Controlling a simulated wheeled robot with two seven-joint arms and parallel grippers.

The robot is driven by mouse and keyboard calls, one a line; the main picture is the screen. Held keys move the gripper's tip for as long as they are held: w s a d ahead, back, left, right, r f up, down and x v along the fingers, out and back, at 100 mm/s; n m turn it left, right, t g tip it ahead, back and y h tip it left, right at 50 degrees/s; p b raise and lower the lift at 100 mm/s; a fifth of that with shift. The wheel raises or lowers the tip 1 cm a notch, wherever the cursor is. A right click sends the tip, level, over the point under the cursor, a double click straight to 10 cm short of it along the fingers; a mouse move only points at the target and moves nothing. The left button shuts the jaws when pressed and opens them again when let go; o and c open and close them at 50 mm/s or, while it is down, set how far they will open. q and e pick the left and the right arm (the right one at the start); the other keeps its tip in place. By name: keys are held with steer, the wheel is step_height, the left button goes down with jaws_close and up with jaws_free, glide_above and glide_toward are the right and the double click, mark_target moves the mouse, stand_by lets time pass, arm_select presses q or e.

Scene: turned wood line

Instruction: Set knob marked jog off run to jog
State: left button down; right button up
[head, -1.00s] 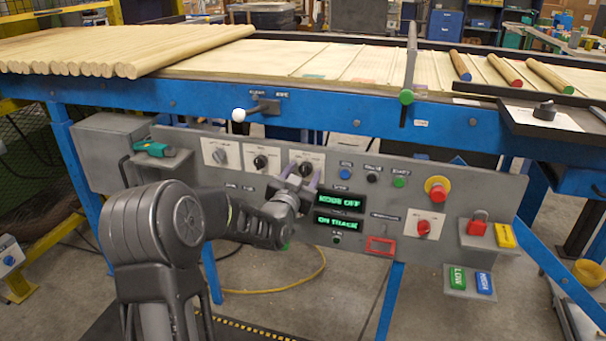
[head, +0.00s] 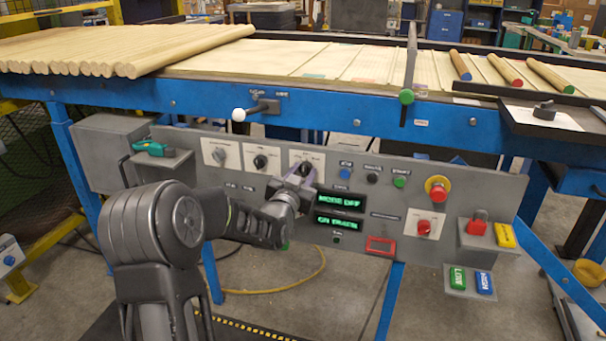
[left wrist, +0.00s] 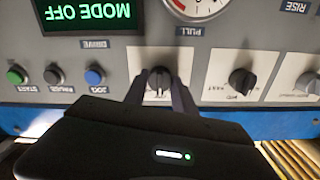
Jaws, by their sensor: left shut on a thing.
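My left gripper (head: 304,174) is at the third white knob plate from the left on the grey control panel (head: 385,190). In the left wrist view, which is upside down, its two fingers (left wrist: 160,90) are on either side of a black knob (left wrist: 159,79), shut on it. The knob's ridge stands about upright in that view. The plate's lettering is too small to read and partly hidden. In the head view, the fingers partly cover the knob (head: 305,168). A green display (head: 340,200) reads MODE OFF. My right gripper is not in view.
Two more knobs, grey (head: 219,156) and black (head: 260,161), sit to the left. Blue, black and green (head: 399,181) buttons lie to the right, then a red emergency button (head: 438,189). A white-balled lever (head: 239,114) juts out above the panel.

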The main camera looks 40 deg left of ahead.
arm_select(q)
steer(key=shift+f+n+b, duration=0.2)
steer(key=shift+n+b, duration=0.9)
steer(key=shift+b, duration=0.25)
steer(key=n+b, duration=0.5)
steer(key=b, duration=0.1)
steer(key=shift+n, duration=0.4)
steer(key=shift+r+n, duration=0.15)
steer(key=shift+n, duration=0.35)
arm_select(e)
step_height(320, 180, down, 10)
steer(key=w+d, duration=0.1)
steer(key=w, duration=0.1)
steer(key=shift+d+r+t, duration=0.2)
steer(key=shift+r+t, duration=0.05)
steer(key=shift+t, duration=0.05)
arm_select(q)
steer(key=c, duration=1)
jaws_free()
steer(key=shift+s, duration=0.1)
